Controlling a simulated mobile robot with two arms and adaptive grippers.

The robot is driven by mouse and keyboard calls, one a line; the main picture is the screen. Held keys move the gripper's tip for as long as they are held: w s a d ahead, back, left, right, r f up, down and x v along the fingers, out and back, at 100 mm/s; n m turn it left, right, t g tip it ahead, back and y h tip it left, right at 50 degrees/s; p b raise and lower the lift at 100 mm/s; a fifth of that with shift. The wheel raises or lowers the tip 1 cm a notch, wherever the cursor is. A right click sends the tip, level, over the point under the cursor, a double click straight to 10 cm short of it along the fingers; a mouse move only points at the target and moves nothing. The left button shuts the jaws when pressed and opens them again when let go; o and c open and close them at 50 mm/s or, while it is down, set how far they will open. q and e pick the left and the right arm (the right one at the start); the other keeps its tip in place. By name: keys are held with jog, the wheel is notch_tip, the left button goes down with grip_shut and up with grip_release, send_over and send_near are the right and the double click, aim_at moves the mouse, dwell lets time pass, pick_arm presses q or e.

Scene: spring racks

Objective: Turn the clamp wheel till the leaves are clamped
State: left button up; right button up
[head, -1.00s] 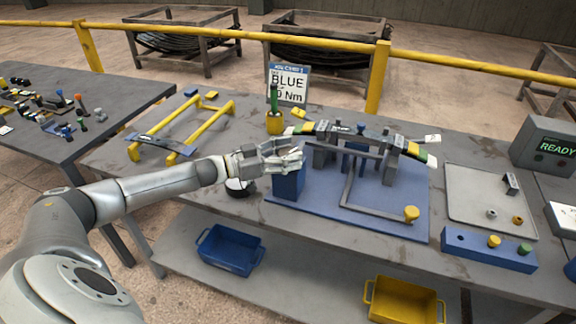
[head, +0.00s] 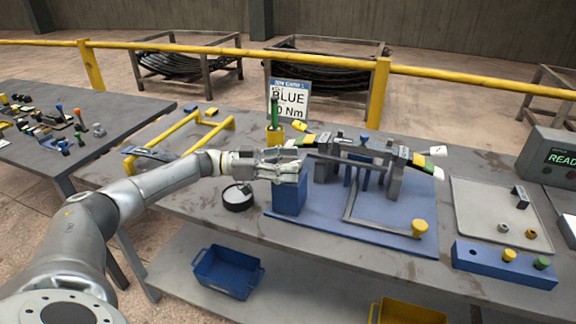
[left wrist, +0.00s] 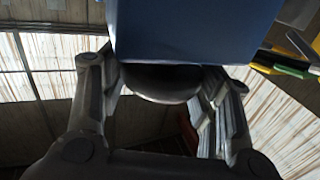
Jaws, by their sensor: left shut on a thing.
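The leaf pack (head: 365,151), dark strips with coloured end bands, lies across the grey uprights of the blue-based clamp fixture (head: 330,232). My left gripper (head: 292,165) is at the fixture's left end, just above and beside the blue block (head: 290,197). In the left wrist view the blue block (left wrist: 195,30) fills the top. A dark rounded part (left wrist: 160,84), which looks like the clamp wheel, sits between the fingers, and the gripper is shut on it. In the head view the gripper hides the wheel. I cannot see whether the leaves are pressed tight. My right gripper is not in view.
A round black-rimmed dish (head: 238,198) stands close below my left wrist. A yellow-handled bent bar (head: 419,228) crosses the fixture's front. A yellow frame (head: 180,140) stands behind my left arm. A sign (head: 288,100) and a yellow cup (head: 274,136) stand behind the fixture.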

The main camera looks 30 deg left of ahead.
pick_arm(q)
jog(key=o, duration=1)
jog(key=v, duration=1.2)
jog(key=shift+r, duration=0.1)
